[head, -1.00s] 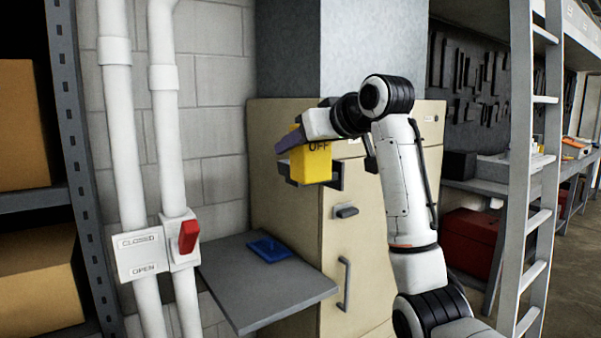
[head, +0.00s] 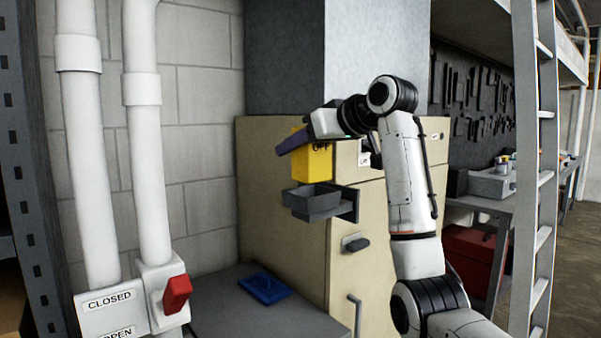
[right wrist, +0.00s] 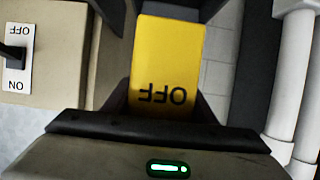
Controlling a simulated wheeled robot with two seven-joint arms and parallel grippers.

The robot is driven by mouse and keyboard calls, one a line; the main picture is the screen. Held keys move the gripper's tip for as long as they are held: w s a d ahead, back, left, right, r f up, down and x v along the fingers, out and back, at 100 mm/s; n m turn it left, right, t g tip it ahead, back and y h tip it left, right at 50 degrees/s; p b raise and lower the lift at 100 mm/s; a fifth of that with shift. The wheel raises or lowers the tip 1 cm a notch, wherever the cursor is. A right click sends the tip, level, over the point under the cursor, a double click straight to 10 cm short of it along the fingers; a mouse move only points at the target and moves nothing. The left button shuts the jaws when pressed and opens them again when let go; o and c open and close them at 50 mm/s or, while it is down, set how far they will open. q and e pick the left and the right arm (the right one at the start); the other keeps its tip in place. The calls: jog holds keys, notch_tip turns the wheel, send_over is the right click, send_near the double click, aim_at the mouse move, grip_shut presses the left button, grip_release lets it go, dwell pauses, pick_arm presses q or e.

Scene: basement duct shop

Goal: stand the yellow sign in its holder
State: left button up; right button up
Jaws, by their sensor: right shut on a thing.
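The yellow sign (head: 314,163), marked OFF, is held in my right gripper (head: 294,141), whose dark fingers are shut on its upper part. In the right wrist view the sign (right wrist: 168,50) shows upside down between the fingers. A dark grey open-topped box (head: 312,204), which looks like the holder, sticks out from the beige cabinet on a bracket. In the head view the sign hangs upright just above this box. A narrow gap seems to show between its lower edge and the box; the depth is hard to judge. My left gripper is not in view.
The beige cabinet (head: 285,165) has a dark handle (head: 355,243) below the box. A grey shelf (head: 215,310) carries a blue flat object (head: 264,288). White pipes (head: 150,190) with a red lever (head: 177,293) stand left. A ladder (head: 523,150) stands right.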

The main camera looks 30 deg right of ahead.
aim_at(300, 168)
jog(key=shift+a+f, duration=0.1)
jog(key=shift+f, duration=0.4)
notch_tip(300, 168, down, 3)
jog(key=shift+w+f, duration=0.1)
jog(key=shift+f, duration=0.4)
jog(key=o, duration=1.1)
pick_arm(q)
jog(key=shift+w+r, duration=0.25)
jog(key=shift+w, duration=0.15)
pick_arm(e)
jog(key=shift+r, duration=0.1)
